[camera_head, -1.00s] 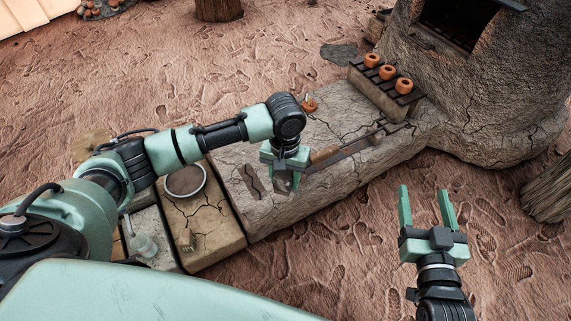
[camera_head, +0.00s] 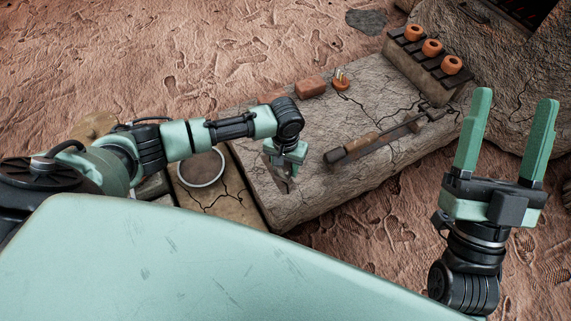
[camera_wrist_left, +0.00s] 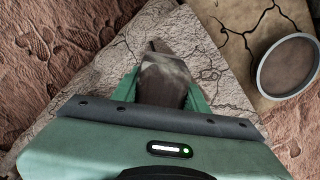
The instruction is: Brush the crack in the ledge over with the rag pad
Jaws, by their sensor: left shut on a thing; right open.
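The ledge (camera_head: 330,195) is a pale, cracked clay block. My left gripper (camera_head: 284,163) is low over its near left end, shut on a grey-brown rag pad (camera_wrist_left: 165,78). In the left wrist view the pad sits between the green fingers (camera_wrist_left: 162,88), over the ledge (camera_wrist_left: 112,62). The dark crack is mostly hidden by the gripper and pad; a dark bit shows past the pad's tip. I cannot tell whether the pad touches the ledge. My right gripper (camera_head: 515,100) is open and empty, up in the air to the right of the ledge.
A long-handled tool (camera_head: 375,138) lies on the ledge. Behind it are a brick (camera_head: 311,87) and a small orange pot (camera_head: 341,84). Orange pots (camera_head: 432,47) stand on a rack near the kiln (camera_head: 490,60). A round dish (camera_head: 201,168) is left of the ledge.

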